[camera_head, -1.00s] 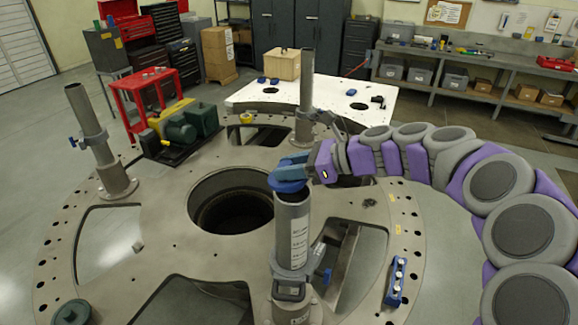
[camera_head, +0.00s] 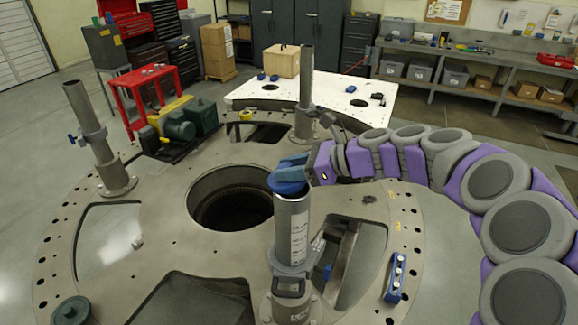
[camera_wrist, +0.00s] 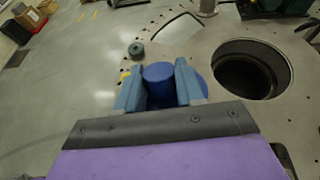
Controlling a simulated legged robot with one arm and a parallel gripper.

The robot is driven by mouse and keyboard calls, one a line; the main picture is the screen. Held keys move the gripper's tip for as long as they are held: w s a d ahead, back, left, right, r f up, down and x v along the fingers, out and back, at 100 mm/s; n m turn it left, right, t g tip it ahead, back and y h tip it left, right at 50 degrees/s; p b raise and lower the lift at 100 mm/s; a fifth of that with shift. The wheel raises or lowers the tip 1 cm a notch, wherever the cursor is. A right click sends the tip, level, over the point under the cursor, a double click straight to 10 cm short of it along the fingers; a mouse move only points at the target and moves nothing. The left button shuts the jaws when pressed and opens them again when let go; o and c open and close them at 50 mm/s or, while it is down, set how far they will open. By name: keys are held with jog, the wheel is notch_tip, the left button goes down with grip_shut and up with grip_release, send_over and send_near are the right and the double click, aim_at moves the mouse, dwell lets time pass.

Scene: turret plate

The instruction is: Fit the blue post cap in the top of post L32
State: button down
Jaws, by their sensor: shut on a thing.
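The blue post cap (camera_head: 288,187) sits at the top of the near grey post (camera_head: 292,228), which carries a white scale strip. My gripper (camera_head: 291,167) is shut on the cap from above and behind. In the wrist view the cap's round blue knob (camera_wrist: 159,80) is between my two blue-grey fingers, with its wider blue flange showing to the right. The cap's rim is at the post's mouth and looks slightly tilted; I cannot tell whether it is seated. The post's label near its foot is too small to read.
Two other open posts stand at the left (camera_head: 90,130) and back (camera_head: 306,85) of the turret plate (camera_head: 170,215). The plate has a large round central hole (camera_head: 230,197) and cut-outs. A blue level-like block (camera_head: 396,277) lies right of the near post.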

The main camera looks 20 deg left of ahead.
jog(key=shift+f, duration=0.1)
jog(key=c, duration=1)
grip_release()
jog(key=v, duration=1.1)
